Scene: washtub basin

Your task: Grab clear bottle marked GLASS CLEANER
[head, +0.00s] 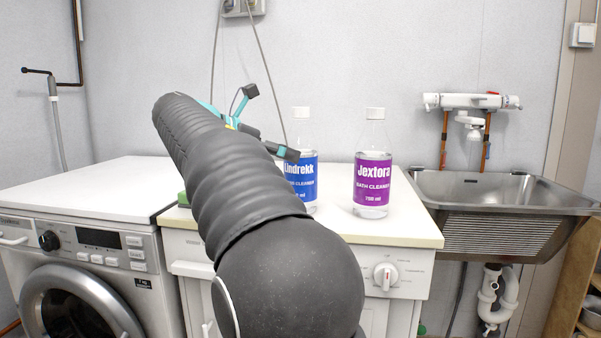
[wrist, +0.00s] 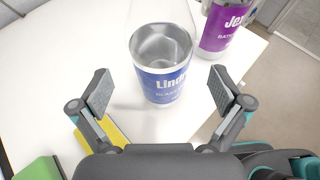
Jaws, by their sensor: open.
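The clear bottle with a blue Lindrekk label (head: 304,183) stands upright on the white worktop, left of the purple bottle. Its label ends in "SS CLEANER" in the head view, the left part hidden by my gripper and arm. In the wrist view the blue-label bottle (wrist: 165,84) is seen from above, just beyond my fingertips and centred between them. My gripper (head: 268,122) is open and empty, its fingers spread to either side of the bottle in the wrist view (wrist: 160,91). I cannot see either finger clearly touching it.
A clear bottle with a purple Jextora BATH CLEANER label (head: 373,183) stands close by on the right. A green item (wrist: 40,169) and a yellow item (wrist: 103,147) lie at the near left. A washing machine (head: 85,235) is left, a metal sink (head: 500,187) right.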

